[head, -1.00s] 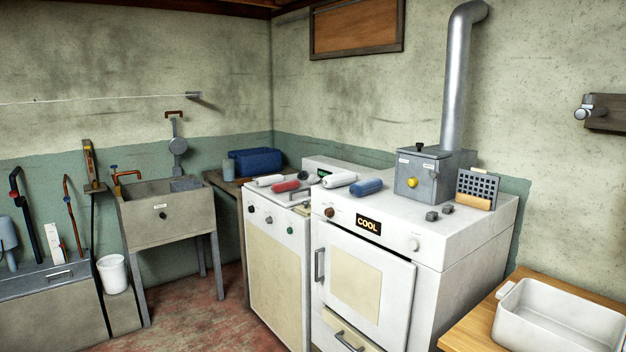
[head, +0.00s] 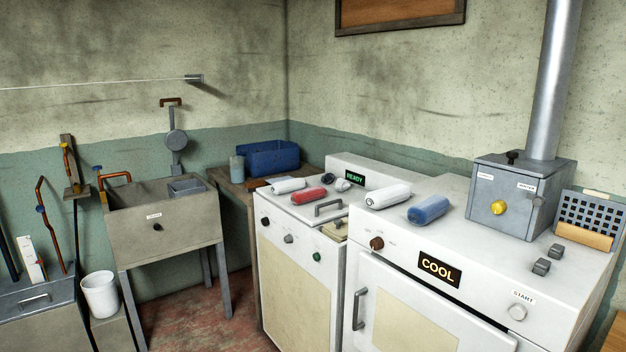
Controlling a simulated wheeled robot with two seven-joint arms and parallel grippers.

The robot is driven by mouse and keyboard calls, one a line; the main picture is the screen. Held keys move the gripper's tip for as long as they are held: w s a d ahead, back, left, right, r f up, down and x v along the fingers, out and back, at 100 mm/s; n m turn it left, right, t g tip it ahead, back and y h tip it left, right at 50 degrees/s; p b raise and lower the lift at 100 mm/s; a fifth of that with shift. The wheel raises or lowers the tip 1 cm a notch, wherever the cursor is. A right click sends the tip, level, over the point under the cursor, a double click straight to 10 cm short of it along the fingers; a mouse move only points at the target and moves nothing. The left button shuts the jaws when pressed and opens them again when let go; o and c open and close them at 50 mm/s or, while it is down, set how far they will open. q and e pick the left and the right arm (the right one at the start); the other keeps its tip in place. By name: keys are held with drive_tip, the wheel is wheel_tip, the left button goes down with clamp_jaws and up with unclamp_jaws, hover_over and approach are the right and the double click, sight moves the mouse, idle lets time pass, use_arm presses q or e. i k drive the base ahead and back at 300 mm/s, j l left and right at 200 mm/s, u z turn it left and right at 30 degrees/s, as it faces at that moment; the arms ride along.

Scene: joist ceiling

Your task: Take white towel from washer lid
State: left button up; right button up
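A white rolled towel (head: 287,186) lies on the left part of the washer lid (head: 300,207), on top of the washer with the green READY display. A red rolled towel (head: 309,195) lies just in front of it, near the lid's grey handle (head: 329,208). Another white roll (head: 387,195) and a blue roll (head: 429,209) lie on top of the neighbouring machine, whose display reads COOL (head: 439,268). Neither of my grippers is in view.
A grey box (head: 513,195) with a yellow knob and a metal pipe (head: 558,80) stands on the right machine. A sink (head: 165,222), a white bucket (head: 100,294) and a bench with a blue bin (head: 268,158) are on the left. Red floor (head: 210,320) shows clear before the sink.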

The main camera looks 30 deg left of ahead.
sight(295, 185)
drive_tip(key=i+j, duration=0.3)
drive_tip(key=j, duration=0.15)
drive_tip(key=i+j, duration=0.3)
drive_tip(key=i+j+z, duration=0.1)
drive_tip(key=i+j, duration=0.2)
drive_tip(key=j, duration=0.25)
drive_tip(key=i+j, duration=0.3)
drive_tip(key=j, duration=0.15)
drive_tip(key=i+j, duration=0.3)
drive_tip(key=j, duration=0.2)
